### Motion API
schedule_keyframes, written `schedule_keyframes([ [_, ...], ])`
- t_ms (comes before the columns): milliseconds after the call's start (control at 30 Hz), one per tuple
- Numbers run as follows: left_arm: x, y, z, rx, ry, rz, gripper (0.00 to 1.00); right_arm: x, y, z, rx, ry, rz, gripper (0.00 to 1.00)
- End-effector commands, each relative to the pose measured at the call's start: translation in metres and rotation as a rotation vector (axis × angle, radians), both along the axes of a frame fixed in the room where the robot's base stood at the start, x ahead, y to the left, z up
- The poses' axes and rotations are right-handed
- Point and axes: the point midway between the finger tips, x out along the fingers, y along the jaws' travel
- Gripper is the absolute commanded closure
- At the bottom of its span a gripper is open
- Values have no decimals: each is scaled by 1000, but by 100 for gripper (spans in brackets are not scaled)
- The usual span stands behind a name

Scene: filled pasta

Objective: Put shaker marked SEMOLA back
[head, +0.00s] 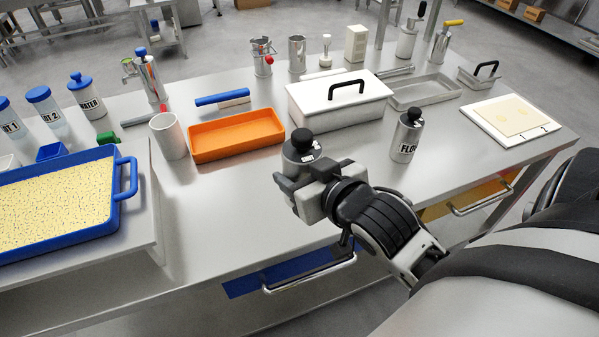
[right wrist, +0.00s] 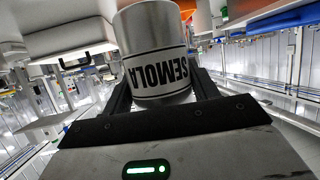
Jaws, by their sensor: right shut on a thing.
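The shaker marked SEMOLA (right wrist: 155,55) is a metal cylinder with a black-on-white label. It fills the upper middle of the right wrist view, upside down in that picture, between the two dark fingers. In the head view the shaker (head: 300,148) shows its black knob and metal top, and my gripper hides its lower part. My right gripper (head: 300,182) is shut on it, over the steel table left of the other shaker. Whether the shaker's base touches the table cannot be seen. My left gripper is not in view.
A second black-knobbed shaker, lettered FLO (head: 406,137), stands to the right. An orange tray (head: 237,137) and a white lidded box (head: 338,100) stand behind. A blue tray of filling (head: 123,190) is at left. The table front (head: 225,225) is clear.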

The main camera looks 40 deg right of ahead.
Motion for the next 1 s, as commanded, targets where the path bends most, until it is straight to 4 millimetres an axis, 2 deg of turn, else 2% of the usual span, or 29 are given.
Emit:
schedule_keyframes([
  [33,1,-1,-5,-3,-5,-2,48,12,-6,-6,-5,-11,0,74],
  [100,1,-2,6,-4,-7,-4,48,27,-15,-10,-5,-6,-3,74],
  [300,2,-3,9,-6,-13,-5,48,71,-37,-31,-4,-5,-5,74],
  [400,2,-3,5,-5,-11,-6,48,84,-43,-56,-2,-1,-6,74],
  [500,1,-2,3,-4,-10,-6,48,96,-48,-71,-2,-3,-4,74],
  [800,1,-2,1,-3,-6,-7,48,112,-56,-95,1,-3,-4,74],
  [1000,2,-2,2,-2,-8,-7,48,111,-55,-119,0,-3,-3,74],
])
